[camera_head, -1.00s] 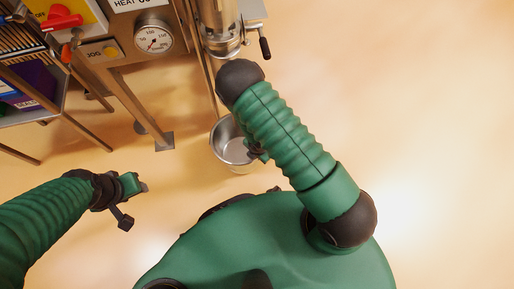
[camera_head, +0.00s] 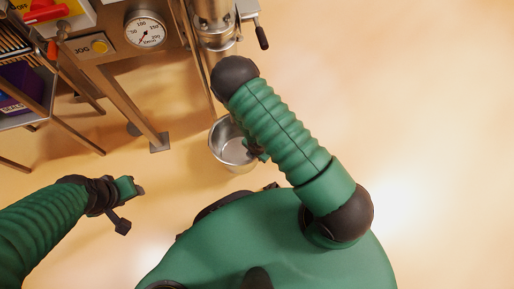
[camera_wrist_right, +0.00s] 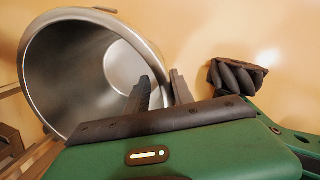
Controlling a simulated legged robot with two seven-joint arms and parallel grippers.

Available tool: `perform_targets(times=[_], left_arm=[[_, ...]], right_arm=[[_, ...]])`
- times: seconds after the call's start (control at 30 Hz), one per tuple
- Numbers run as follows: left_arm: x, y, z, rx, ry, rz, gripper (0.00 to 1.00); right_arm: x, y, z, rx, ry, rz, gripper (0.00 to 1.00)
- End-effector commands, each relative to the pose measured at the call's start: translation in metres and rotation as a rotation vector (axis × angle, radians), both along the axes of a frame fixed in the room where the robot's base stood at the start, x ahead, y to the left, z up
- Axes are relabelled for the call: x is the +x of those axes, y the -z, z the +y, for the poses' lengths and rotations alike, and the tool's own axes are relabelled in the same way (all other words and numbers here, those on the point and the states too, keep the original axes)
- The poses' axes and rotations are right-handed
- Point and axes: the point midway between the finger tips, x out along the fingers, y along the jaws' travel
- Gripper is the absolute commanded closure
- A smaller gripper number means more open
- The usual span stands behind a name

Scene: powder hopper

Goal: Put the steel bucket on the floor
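The steel bucket (camera_head: 229,153) hangs or stands below the hopper's steel outlet in the head view, partly hidden by my right arm. I cannot tell whether its base touches the floor. In the right wrist view the bucket (camera_wrist_right: 60,62) shows its open mouth and bare inside. My right gripper (camera_wrist_right: 160,82) has one finger inside the bucket and one outside, with the rim wall pinched between them. In the head view that gripper is mostly hidden behind my arm. My left gripper (camera_head: 131,206) is empty, its fingers apart, over the floor at the left.
The hopper's steel outlet (camera_head: 214,25) with a black-handled lever (camera_head: 262,38) stands above the bucket. A frame leg with a foot plate (camera_head: 160,142) is to its left. A shelf with binders (camera_head: 20,85) is at far left. The floor (camera_head: 430,120) at right is clear.

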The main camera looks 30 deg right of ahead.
Motion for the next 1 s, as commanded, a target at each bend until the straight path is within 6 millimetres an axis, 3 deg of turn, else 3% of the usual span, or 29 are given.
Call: perform_targets(times=[0.17, 0.5, 0.73, 0.87, 1.0], left_arm=[[0.0, -0.01, 0.0, 0.0, 0.0, 0.0, 0.57], [0.0, -0.066, 0.0, 0.0, 0.0, 0.0, 0.57], [0.0, -0.077, 0.0, 0.0, 0.0, 0.0, 0.57], [0.0, -0.076, 0.0, 0.0, 0.0, 0.0, 0.57], [0.0, -0.075, 0.0, 0.0, 0.0, 0.0, 0.57]], right_arm=[[0.0, -0.013, 0.001, 0.0, 0.0, -0.001, 0.71], [-0.011, -0.099, 0.006, 0.0, -0.002, -0.002, 0.71], [-0.014, -0.124, 0.007, 0.003, 0.019, -0.004, 0.71], [0.001, -0.164, 0.008, 0.038, 0.266, -0.047, 0.71], [0.01, -0.252, 0.007, 0.142, 0.837, -0.111, 0.71]])
